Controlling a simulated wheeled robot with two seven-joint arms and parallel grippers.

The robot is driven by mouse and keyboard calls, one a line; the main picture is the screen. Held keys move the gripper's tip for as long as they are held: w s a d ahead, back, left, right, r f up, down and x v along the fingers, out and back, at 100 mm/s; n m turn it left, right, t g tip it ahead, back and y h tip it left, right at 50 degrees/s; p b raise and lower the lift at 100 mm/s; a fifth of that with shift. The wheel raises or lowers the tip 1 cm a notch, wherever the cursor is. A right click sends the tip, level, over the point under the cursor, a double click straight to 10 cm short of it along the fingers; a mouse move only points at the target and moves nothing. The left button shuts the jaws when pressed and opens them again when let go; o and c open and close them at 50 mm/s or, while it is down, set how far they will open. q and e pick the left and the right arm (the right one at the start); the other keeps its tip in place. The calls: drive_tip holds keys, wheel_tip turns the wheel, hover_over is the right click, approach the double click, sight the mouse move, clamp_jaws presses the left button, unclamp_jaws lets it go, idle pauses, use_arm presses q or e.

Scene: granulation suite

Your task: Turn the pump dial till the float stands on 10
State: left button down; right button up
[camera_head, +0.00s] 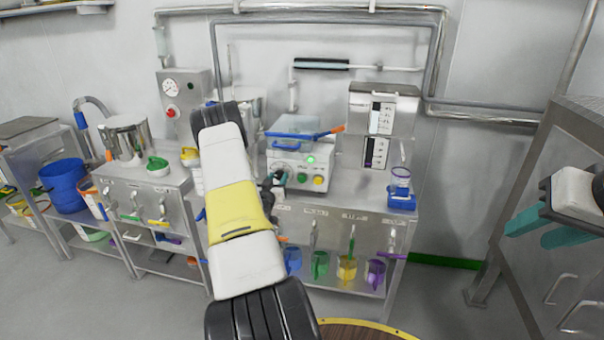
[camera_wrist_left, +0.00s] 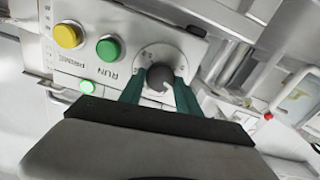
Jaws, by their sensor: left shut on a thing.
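The pump (camera_head: 334,163) is a white box on the steel bench, with a green lamp and green and yellow buttons on its front. Its dark dial (camera_wrist_left: 159,77) has a pale pointer mark and sits on a round printed scale in the left wrist view. My left gripper (camera_wrist_left: 160,88) is shut on the dial, one teal finger on each side. In the head view my left gripper (camera_head: 275,182) is at the pump's front, partly hidden by my arm. A gauge panel (camera_head: 381,118) stands right of the pump; its float and numbers are too small to read. My right gripper (camera_head: 541,228) is open and empty at the far right.
A purple-rimmed vessel on a blue base (camera_head: 401,196) stands at the bench's right end. Coloured jugs (camera_head: 347,267) stand on the shelf below. A steel cabinet (camera_head: 560,150) borders the right side.

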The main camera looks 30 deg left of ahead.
use_arm(q)
drive_tip(key=shift+f+m, duration=0.1)
drive_tip(key=shift+m, duration=0.5)
drive_tip(key=c, duration=0.9)
unclamp_jaws()
drive_tip(key=shift+o, duration=0.2)
drive_tip(key=v, duration=0.7)
drive_tip(key=shift+s+d, duration=0.15)
drive_tip(key=shift+s, duration=0.25)
